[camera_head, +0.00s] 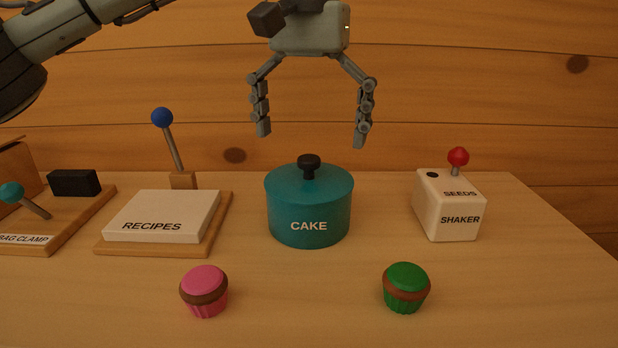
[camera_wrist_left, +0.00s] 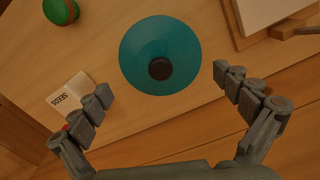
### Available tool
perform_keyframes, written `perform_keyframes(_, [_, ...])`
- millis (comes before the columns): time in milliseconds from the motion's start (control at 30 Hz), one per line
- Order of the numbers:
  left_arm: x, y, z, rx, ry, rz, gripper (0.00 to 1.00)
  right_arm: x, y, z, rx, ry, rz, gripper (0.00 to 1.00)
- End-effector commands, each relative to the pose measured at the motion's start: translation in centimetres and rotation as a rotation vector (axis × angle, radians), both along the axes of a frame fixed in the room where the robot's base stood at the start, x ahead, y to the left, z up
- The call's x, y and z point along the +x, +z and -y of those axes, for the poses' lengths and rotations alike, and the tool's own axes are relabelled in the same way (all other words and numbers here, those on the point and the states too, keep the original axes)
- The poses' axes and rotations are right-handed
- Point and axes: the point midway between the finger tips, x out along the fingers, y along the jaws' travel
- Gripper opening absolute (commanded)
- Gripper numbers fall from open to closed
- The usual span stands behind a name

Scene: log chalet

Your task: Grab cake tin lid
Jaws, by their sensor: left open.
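A teal round cake tin (camera_head: 308,222) stands upright at the middle of the table, marked CAKE. Its teal lid (camera_head: 290,180) sits on top and has a black knob (camera_head: 308,162). In the left wrist view the lid (camera_wrist_left: 150,40) and its dark knob (camera_wrist_left: 160,69) are seen from above, between and beyond my fingers. My left gripper (camera_head: 313,138) is open and empty, with its fingers pointing down above the lid and apart from it. It also shows open in the left wrist view (camera_wrist_left: 158,97). My right gripper is not in view.
A white seeds shaker (camera_head: 450,212) with a red ball stands to the right. A recipes block (camera_head: 165,217) and a bag clamp board (camera_head: 75,230) are to the left. Pink (camera_head: 204,290) and green (camera_head: 407,288) cupcakes stand in front. A log wall is behind.

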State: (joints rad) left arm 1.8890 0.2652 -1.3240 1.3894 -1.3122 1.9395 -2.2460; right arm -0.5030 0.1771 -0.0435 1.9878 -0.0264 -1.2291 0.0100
Motion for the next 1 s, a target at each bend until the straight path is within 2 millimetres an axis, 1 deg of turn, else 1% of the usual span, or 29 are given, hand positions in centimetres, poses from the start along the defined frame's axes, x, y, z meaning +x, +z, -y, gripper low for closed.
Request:
perform_keyframes(33, [0.1, -1.0, -0.1, 0.003, 0.0, -0.004, 1.0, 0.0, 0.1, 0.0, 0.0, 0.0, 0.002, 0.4])
perform_keyframes(100, [0.2, -2.1, 0.0, 0.002, 0.0, -0.003, 1.0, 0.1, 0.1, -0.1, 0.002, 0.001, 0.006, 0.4])
perform_keyframes(233, [0.2, -3.7, 0.0, 0.001, 0.0, -0.004, 1.0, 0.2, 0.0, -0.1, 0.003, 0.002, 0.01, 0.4])
perform_keyframes(333, [0.2, -4.2, 0.1, 0.0, 0.001, -0.003, 1.0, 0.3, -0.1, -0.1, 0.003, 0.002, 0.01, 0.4])
perform_keyframes(533, [0.2, -4.2, 0.1, -0.001, 0.001, -0.003, 1.0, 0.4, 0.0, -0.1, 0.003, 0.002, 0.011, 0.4])
perform_keyframes(567, [0.2, -4.2, 0.1, -0.001, 0.001, -0.003, 0.97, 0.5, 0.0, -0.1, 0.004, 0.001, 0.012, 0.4])
perform_keyframes(1000, [0.2, -4.3, 0.1, 0.0, 0.0, -0.004, 0.43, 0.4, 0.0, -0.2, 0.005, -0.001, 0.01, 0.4])
